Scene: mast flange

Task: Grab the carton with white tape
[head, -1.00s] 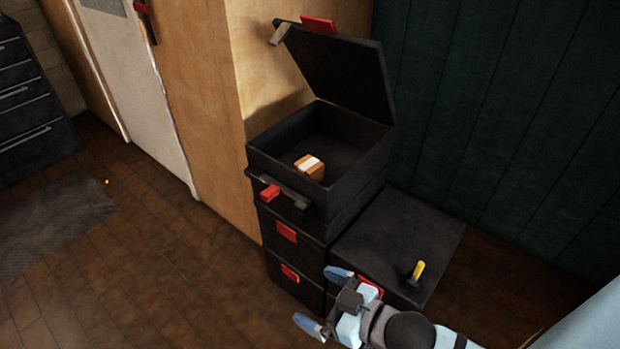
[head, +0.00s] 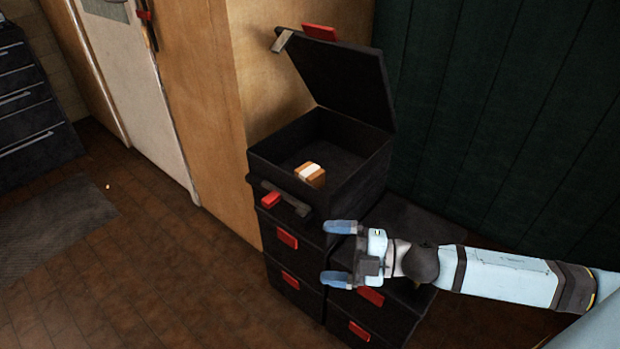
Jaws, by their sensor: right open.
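The carton (head: 316,180) is a small brown box with a white tape band (head: 309,169) across its top. It sits inside the open black toolbox (head: 352,187), near its front left side. My right gripper (head: 341,254) is open and empty. It is in front of the toolbox and below the carton in the picture, clear of the carton, with its blue fingertips pointing left. My left gripper is not in view.
The toolbox lid (head: 340,75) stands raised at the back. The toolbox tops a stack of black boxes with red latches (head: 287,238). A lower black box (head: 405,218) stands to the right, partly behind my arm. A wooden cabinet (head: 226,130) is close on the left.

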